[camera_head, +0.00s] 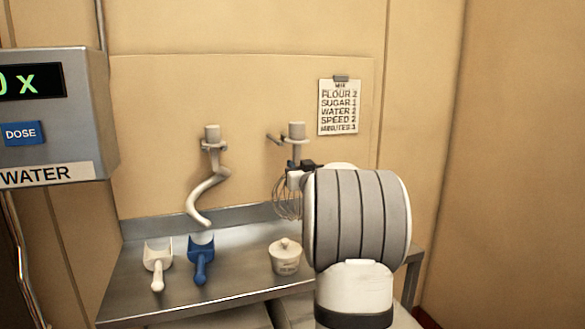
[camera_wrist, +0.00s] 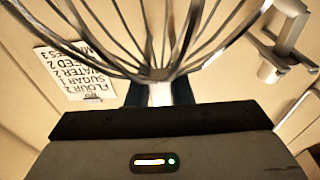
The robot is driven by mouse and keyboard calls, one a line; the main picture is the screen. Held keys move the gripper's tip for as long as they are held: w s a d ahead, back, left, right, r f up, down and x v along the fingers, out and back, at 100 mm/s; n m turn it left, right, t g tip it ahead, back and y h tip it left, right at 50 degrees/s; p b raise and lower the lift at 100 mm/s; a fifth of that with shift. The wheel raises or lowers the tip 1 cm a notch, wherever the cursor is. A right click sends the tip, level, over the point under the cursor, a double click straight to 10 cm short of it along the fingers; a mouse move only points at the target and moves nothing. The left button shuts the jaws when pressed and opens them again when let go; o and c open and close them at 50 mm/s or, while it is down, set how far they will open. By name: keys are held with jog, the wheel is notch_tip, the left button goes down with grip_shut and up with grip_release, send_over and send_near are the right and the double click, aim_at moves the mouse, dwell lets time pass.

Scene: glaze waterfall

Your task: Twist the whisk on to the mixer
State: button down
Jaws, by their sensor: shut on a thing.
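The whisk (camera_head: 286,204) is upright, its thick grey hub on top and its wire cage below, partly hidden by my arm. My gripper (camera_head: 299,167) is shut on the whisk's shaft, just above the wires. In the wrist view, the wires of the whisk (camera_wrist: 160,48) fan out from the shaft between my dark fingers (camera_wrist: 160,95). A wall bracket (camera_head: 274,138) shows just left of the whisk's hub. I cannot tell whether the whisk still touches it. The mixer is not in either view.
A dough hook (camera_head: 206,190) hangs on the wall to the left. A steel shelf (camera_head: 240,262) below carries a white scoop (camera_head: 157,262), a blue scoop (camera_head: 201,262) and a lidded pot (camera_head: 286,258). A water dispenser (camera_head: 85,110) stands left. A recipe sheet (camera_head: 339,106) hangs behind.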

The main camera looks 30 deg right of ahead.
jog(key=shift+r, duration=0.15)
jog(key=shift+f+p+x, duration=0.1)
jog(key=shift+p+x, duration=0.05)
jog(key=shift+x, duration=0.8)
jog(key=shift+f+p+x, duration=0.15)
jog(key=shift+x, duration=0.85)
jog(key=shift+w, duration=0.15)
jog(key=shift+f+p+x, duration=0.15)
jog(key=shift+p+x, duration=0.05)
jog(key=shift+x, duration=0.6)
jog(key=shift+f+p+x, duration=0.15)
jog(key=shift+p+x, duration=0.05)
jog(key=shift+x, duration=0.6)
jog(key=shift+w, duration=0.1)
jog(key=shift+f+p+x, duration=0.1)
jog(key=shift+p+x, duration=0.3)
jog(key=shift+x, duration=0.6)
jog(key=shift+f+p+x, duration=0.15)
jog(key=shift+p+x, duration=0.2)
jog(key=shift+x, duration=0.6)
jog(key=shift+f+b, duration=0.3)
jog(key=shift+b, duration=0.05)
